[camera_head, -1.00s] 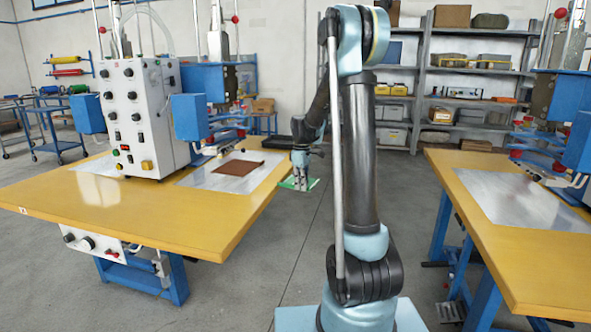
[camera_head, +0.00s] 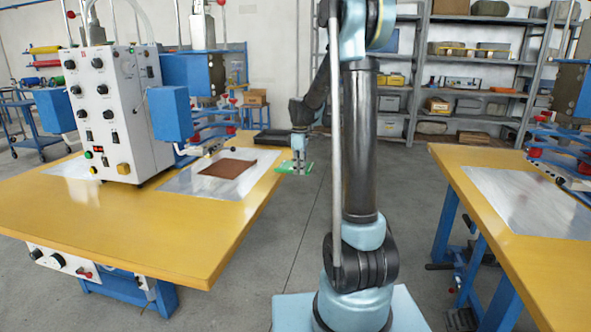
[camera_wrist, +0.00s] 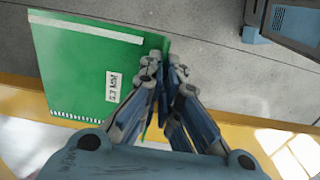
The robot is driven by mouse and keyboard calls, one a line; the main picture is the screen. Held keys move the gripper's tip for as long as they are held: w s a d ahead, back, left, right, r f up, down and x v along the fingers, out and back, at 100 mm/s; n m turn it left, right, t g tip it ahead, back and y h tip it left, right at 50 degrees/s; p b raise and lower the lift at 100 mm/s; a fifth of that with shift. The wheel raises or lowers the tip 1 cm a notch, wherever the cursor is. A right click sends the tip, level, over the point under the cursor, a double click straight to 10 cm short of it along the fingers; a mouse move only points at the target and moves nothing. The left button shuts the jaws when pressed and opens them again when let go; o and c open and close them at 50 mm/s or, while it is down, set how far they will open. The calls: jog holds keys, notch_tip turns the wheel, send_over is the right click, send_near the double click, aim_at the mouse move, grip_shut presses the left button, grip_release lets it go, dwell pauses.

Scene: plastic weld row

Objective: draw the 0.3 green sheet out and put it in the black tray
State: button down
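A green sheet (camera_head: 296,169) hangs from my gripper (camera_head: 299,148), roughly level, beside the right edge of the left table and above the floor. In the wrist view the green sheet (camera_wrist: 85,75) fills the left side, with a white strip, a small label too blurred to read surely, and a white ruled edge. My gripper (camera_wrist: 165,75) is shut on the sheet's edge there.
The left yellow table (camera_head: 190,238) carries a white control box (camera_head: 118,115), blue press parts and a brown sheet (camera_head: 228,168) on a metal plate. A second yellow table (camera_head: 470,160) stands right. Shelves (camera_head: 470,62) line the back.

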jog(key=s+d, duration=0.2)
jog(key=d, duration=0.5)
jog(key=s+d, duration=0.3)
jog(key=d, duration=0.4)
jog(key=shift+s+d, duration=0.15)
jog(key=shift+d, duration=0.2)
dwell(0.3)
